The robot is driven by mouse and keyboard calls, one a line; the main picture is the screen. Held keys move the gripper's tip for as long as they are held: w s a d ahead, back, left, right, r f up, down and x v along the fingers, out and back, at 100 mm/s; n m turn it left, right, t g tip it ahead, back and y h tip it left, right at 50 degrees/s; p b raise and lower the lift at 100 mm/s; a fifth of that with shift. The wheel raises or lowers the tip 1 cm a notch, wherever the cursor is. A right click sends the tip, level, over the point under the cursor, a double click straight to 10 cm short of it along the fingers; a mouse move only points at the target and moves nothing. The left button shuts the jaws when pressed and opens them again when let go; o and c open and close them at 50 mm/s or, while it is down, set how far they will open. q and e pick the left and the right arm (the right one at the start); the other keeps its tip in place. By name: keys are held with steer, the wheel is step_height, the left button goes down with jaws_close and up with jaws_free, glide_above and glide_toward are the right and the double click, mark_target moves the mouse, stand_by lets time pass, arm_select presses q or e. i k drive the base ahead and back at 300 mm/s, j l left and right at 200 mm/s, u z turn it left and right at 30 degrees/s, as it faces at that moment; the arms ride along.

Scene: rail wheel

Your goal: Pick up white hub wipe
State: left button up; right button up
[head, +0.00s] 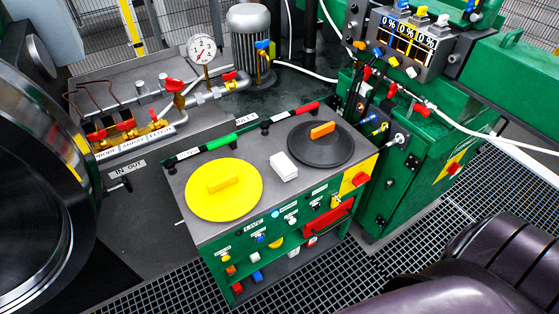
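The white hub wipe appears to be the small white block (283,166) on the grey top of a green cart (230,217). It lies between a yellow disc (207,202) with a yellow handle and a black disc (336,150) with an orange handle. It lies flat, apart from both discs, with its top fully visible. Neither of my grippers is in view.
A large dark wheel (50,100) fills the left edge. A grey bench with a pressure gauge (202,49), valves and pipes stands behind the cart. A green cabinet (410,165) with cables is to the right. Dark grating covers the floor in front.

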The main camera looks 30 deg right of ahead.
mark_target(282, 165)
steer(key=u, duration=1.1)
steer(key=z, duration=0.4)
steer(key=l+z, duration=0.1)
steer(key=z, duration=0.7)
steer(key=i+z, duration=0.1)
steer(key=z, duration=0.75)
steer(key=i+l, duration=0.05)
